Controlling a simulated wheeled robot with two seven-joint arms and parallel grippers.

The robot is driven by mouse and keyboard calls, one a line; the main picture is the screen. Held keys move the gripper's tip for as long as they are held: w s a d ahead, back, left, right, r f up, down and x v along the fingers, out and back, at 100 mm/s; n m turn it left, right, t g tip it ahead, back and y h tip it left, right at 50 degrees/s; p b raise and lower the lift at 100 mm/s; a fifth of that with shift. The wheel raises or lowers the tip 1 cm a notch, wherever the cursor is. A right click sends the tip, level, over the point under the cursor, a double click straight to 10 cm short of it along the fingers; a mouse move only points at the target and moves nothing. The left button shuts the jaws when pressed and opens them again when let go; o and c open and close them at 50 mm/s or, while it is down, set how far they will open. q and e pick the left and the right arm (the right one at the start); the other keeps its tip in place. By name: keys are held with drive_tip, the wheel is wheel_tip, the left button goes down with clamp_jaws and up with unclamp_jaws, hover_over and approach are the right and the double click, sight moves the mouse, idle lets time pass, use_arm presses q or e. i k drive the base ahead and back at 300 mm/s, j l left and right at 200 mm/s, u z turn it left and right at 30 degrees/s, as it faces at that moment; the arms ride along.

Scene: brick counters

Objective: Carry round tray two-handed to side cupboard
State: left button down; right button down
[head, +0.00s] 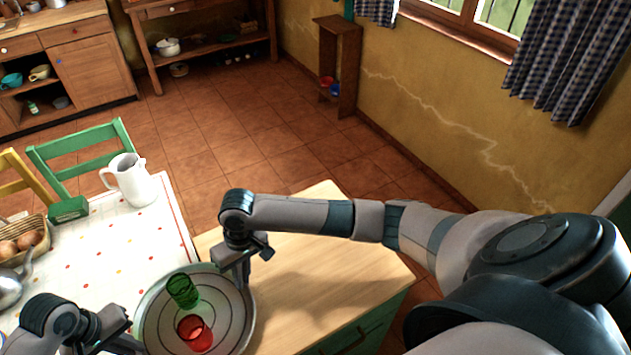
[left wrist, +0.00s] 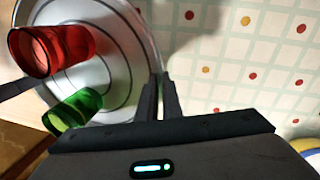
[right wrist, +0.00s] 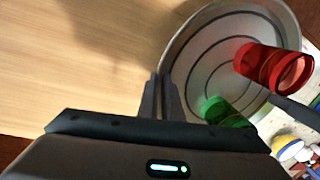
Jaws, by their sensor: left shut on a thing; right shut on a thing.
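The round grey metal tray (head: 160,322) is in the lower head view, across the boundary between the dotted tablecloth and the pale wood top of the side cupboard (head: 320,265). A green glass (head: 183,290) and a red glass (head: 195,333) stand on it. My left gripper (head: 130,340) is shut on the tray's left rim; its fingers (left wrist: 158,95) pinch the rim in the left wrist view. My right gripper (head: 241,282) is shut on the opposite rim, over the cupboard top; its fingers (right wrist: 162,95) show in the right wrist view. Any gap under the tray is hard to judge.
The dining table (head: 110,235) holds a white jug (head: 130,180), a green box (head: 68,209) and a basket of eggs (head: 22,242). A green chair (head: 80,155) stands behind it. The cupboard top to the right of the tray is bare.

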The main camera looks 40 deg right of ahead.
sight(304, 266)
drive_tip(key=l, duration=0.8)
drive_tip(key=k+l, duration=0.15)
drive_tip(key=l, duration=0.65)
drive_tip(key=i+u, duration=0.05)
